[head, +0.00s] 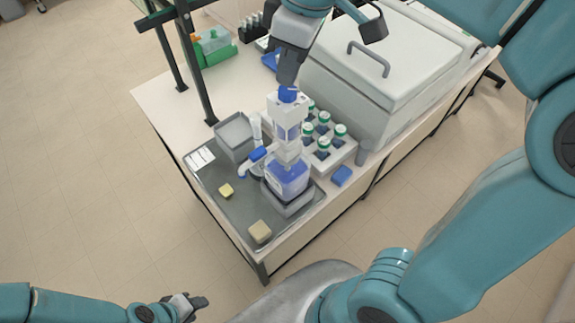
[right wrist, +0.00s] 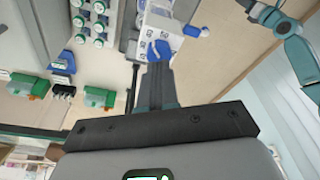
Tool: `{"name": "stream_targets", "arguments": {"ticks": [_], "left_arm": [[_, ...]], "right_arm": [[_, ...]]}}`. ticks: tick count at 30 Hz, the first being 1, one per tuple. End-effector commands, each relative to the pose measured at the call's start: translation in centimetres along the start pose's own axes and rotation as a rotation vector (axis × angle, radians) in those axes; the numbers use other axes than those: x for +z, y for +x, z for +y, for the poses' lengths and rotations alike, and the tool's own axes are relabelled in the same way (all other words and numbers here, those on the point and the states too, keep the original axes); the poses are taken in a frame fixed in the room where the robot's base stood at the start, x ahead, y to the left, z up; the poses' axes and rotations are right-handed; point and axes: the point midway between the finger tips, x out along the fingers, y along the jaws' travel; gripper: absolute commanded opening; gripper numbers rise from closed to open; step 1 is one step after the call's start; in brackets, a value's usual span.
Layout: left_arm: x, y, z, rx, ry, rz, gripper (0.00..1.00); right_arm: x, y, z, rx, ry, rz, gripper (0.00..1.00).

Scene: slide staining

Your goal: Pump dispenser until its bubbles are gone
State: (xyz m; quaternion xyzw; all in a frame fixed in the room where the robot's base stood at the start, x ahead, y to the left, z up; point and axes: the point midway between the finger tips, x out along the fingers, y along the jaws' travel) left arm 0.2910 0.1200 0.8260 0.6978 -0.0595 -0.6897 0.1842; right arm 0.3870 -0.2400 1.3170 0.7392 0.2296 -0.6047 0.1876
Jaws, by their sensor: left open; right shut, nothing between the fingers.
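The dispenser has a white upper body (head: 288,108) with a blue top knob (head: 287,94) and a side nozzle with a blue tip (head: 258,153). It stands upright on a bottle of blue liquid (head: 288,180) on the grey tray. Bubbles are too small to tell. My right gripper (head: 286,82) is shut and empty, with its fingertips at the knob from above; I cannot tell if they touch. In the right wrist view the fingers (right wrist: 157,72) point at the blue knob (right wrist: 159,50). My left gripper (head: 188,304) is open and empty, low at the left, away from the table.
The grey tray (head: 215,182) also holds a grey bin (head: 234,136) and two small yellowish blocks (head: 226,190) (head: 260,232). A rack of green-capped bottles (head: 338,155) stands close behind the dispenser. A large white lidded box (head: 385,70) and a dark post (head: 195,70) flank the area.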

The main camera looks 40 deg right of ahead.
Motion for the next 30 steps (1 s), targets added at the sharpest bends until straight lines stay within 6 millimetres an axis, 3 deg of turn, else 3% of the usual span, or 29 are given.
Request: {"name": "stream_targets", "arguments": {"ticks": [13, 21, 30], "left_arm": [[0.0, -0.1, 0.0, 0.000, 0.000, 0.000, 0.43], [0.0, -1.5, 0.6, 0.000, 0.000, 0.000, 0.43], [0.0, -1.1, 0.4, 0.000, 0.000, 0.000, 0.43]], "right_arm": [[0.0, -0.1, 0.0, 0.000, 0.000, 0.000, 0.00], [-0.6, -2.9, 0.0, 0.001, -0.001, 0.001, 0.00], [-1.0, -4.9, 0.0, 0.000, 0.000, 0.000, 0.00]]}}
